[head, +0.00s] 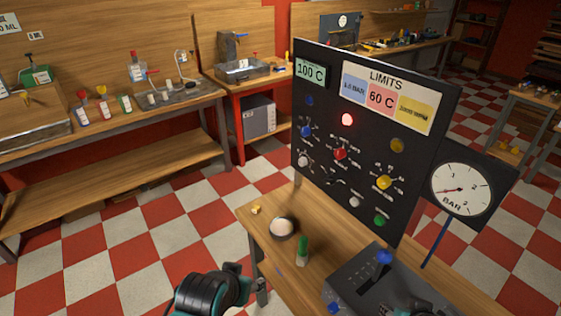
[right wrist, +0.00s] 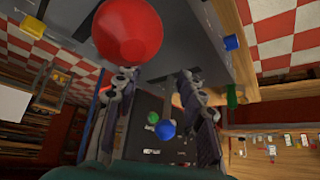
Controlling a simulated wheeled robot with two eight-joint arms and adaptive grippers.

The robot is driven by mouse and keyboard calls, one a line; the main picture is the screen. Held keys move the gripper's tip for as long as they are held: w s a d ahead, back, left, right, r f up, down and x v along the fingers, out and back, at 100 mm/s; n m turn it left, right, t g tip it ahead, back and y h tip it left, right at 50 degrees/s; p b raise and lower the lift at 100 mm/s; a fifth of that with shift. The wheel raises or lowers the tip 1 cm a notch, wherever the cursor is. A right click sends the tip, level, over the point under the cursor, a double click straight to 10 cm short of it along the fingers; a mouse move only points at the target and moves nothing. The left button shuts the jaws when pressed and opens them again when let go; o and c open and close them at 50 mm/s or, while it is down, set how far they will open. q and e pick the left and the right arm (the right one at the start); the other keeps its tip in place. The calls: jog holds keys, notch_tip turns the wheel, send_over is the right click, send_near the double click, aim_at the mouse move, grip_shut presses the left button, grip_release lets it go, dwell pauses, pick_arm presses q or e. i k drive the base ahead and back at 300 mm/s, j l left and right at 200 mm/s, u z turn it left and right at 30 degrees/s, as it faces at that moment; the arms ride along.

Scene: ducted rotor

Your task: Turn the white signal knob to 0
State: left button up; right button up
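The black panel (head: 320,185) stands on the wooden bench, with several coloured knobs. A white knob (head: 303,161) sits at its left, below the blue knob (head: 306,131); its pointer direction is too small to read. Another white round part (head: 354,201) sits lower, near a green one (head: 379,220). My left gripper (head: 256,284) is low in the head view, in front of the bench and well apart from the panel; its finger opening is unclear. My right gripper (right wrist: 158,95) has its fingers apart with nothing held between them. The white knob cannot be made out in the right wrist view.
A grey console (head: 360,283) with a blue ball (head: 384,257) lies before the panel. A green-topped item (head: 302,250) and a round dish (head: 282,227) stand on the bench. A large red ball (right wrist: 127,32) is close to my right gripper. A gauge (head: 461,189) adjoins the panel.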

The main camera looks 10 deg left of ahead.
aim_at(303, 161)
jog(key=j+u, duration=0.15)
jog(key=j, duration=0.2)
jog(key=i+j+z, duration=0.3)
jog(key=i+j, duration=0.35)
